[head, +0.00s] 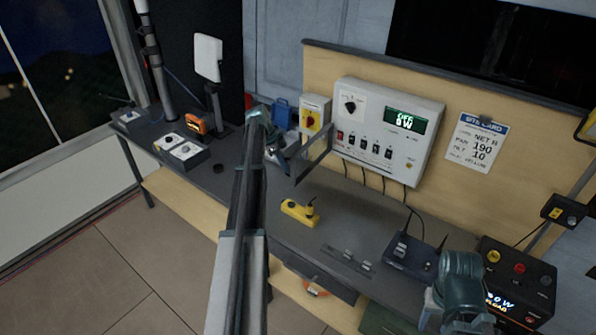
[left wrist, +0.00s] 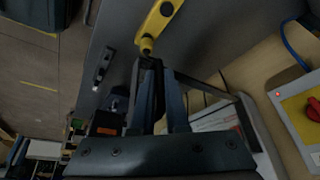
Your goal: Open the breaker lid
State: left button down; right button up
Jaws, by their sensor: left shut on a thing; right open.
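The white breaker panel (head: 425,100) is on the wooden board, with a row of black switches and a green display reading OFF and 0 W. Its lid (head: 312,157), a dark-edged see-through frame, stands swung out from the panel's left side. My left gripper (head: 284,151) is at the lid's free edge, shut on it. In the left wrist view the dark lid frame (left wrist: 243,112) runs from the fingertips (left wrist: 155,75) toward the panel. My right gripper (head: 470,318) is at the lower right, partly cut off; its fingers are hard to make out.
A yellow handheld controller (head: 300,212) lies on the grey bench below the lid. A yellow box with a red knob (head: 312,117) is left of the panel. A router (head: 413,257) and a black load box (head: 517,275) stand at the right.

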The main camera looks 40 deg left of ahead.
pick_arm(q)
jog(key=shift+w+a, duration=0.2)
jog(key=shift+a, duration=0.6)
jog(key=shift+w+a, duration=0.15)
jog(key=shift+a, duration=0.65)
jog(key=c, duration=0.9)
grip_release()
jog(key=shift+r, duration=0.15)
jog(key=p+v, duration=1.2)
jog(key=v, duration=0.1)
jog(key=shift+a+r+p, duration=0.1)
jog(key=shift+r+p, duration=0.15)
jog(key=shift+p, duration=0.1)
